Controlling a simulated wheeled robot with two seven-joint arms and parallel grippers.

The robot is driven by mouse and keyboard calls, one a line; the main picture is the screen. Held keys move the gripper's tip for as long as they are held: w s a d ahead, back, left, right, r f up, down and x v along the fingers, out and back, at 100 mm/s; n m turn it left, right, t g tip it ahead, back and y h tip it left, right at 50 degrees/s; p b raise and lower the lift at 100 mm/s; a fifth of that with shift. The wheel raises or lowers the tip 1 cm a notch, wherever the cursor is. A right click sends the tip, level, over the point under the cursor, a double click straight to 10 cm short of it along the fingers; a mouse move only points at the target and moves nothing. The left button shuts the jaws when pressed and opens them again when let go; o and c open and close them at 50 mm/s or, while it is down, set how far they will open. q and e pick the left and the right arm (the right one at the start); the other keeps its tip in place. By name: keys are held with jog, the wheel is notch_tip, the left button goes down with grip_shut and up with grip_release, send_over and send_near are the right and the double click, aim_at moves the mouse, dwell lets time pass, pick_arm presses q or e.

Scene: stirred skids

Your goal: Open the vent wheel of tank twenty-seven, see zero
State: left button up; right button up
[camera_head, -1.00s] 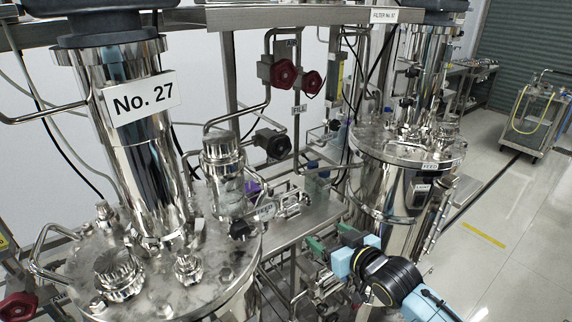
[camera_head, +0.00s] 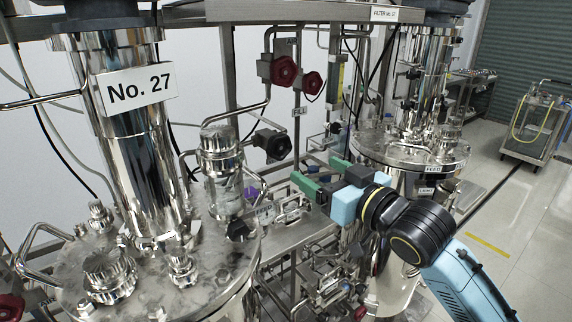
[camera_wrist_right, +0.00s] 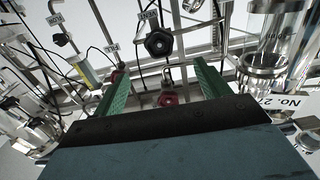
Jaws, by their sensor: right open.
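Tank twenty-seven (camera_head: 215,260) stands at the left in the head view, under a column with the plate No. 27 (camera_head: 140,88). A black handwheel (camera_head: 277,145) sits on the pipework to its right. It also shows in the right wrist view (camera_wrist_right: 158,43), beside a small tag that seems to read VENT. My right gripper (camera_head: 320,175) is open and empty, to the right of and slightly below the black wheel in the head view, apart from it. Its green fingers also show in the wrist view (camera_wrist_right: 160,68), with the black wheel beyond them. My left gripper is out of view.
Two red handwheels, one left (camera_head: 284,71) and one right (camera_head: 312,82), are on pipes above the black wheel. A steel tank (camera_head: 400,165) with a FEED label stands behind my right arm. A cart (camera_head: 536,125) is far right. Open floor lies at the right.

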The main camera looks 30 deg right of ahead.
aim_at(282, 148)
jog(key=w+b, duration=0.1)
jog(key=w, duration=0.2)
jog(key=w+a+b, duration=0.1)
jog(key=w, duration=0.3)
jog(key=w+b, duration=0.2)
jog(key=w, duration=0.2)
jog(key=shift+w+a, duration=0.1)
jog(key=shift+a, duration=0.2)
jog(key=c, duration=1)
jog(key=shift+o, duration=0.2)
